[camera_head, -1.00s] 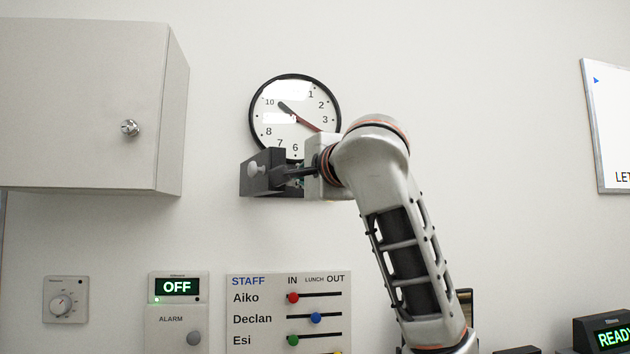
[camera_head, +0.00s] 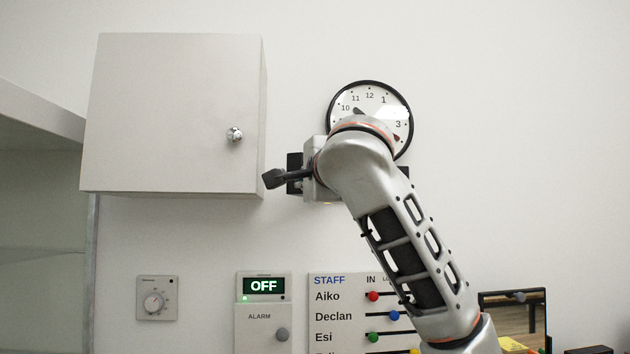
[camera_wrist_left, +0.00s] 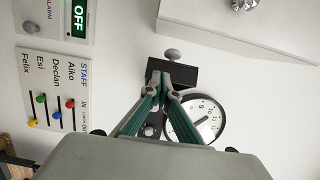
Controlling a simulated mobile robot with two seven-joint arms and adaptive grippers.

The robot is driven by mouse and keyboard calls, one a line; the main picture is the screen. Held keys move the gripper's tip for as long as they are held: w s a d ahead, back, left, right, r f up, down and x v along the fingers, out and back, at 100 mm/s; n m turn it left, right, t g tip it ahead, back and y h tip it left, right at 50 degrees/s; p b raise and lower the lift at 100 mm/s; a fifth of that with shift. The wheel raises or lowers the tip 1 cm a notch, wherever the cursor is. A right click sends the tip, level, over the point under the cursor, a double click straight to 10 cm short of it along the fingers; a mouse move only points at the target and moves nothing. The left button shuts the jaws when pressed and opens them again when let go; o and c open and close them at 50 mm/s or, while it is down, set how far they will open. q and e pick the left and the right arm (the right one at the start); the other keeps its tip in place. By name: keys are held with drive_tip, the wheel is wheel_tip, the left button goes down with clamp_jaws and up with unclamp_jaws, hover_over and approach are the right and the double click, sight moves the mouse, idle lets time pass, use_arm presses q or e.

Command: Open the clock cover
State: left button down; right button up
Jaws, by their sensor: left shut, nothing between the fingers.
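The round wall clock (camera_head: 378,106) has a white face and black rim; my left arm covers its lower left part. White glare lies on the face, and I cannot tell whether the cover stands open. My left gripper (camera_head: 273,179) is shut and empty, below and left of the clock. In the left wrist view the gripper fingers (camera_wrist_left: 164,94) come together just in front of a dark block with a knob, and the clock (camera_wrist_left: 208,116) shows beyond them at the right. My right gripper is not in view.
The dark block (camera_head: 294,162) is on the wall below the clock, partly behind my wrist. A white cabinet (camera_head: 170,110) with a round knob is close at left. An alarm panel (camera_head: 263,318) and a staff board (camera_head: 328,298) are below. The wall right of the clock is clear.

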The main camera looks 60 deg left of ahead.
use_arm(q)
drive_tip(key=shift+s+a, duration=1.1)
drive_tip(key=shift+a, duration=0.2)
drive_tip(key=shift+d, duration=0.1)
drive_tip(key=shift+w+d, duration=0.25)
drive_tip(key=shift+d, duration=0.05)
drive_tip(key=s+d, duration=0.5)
drive_tip(key=s, duration=0.3)
drive_tip(key=shift+b, duration=0.35)
drive_tip(key=shift+w, duration=0.1)
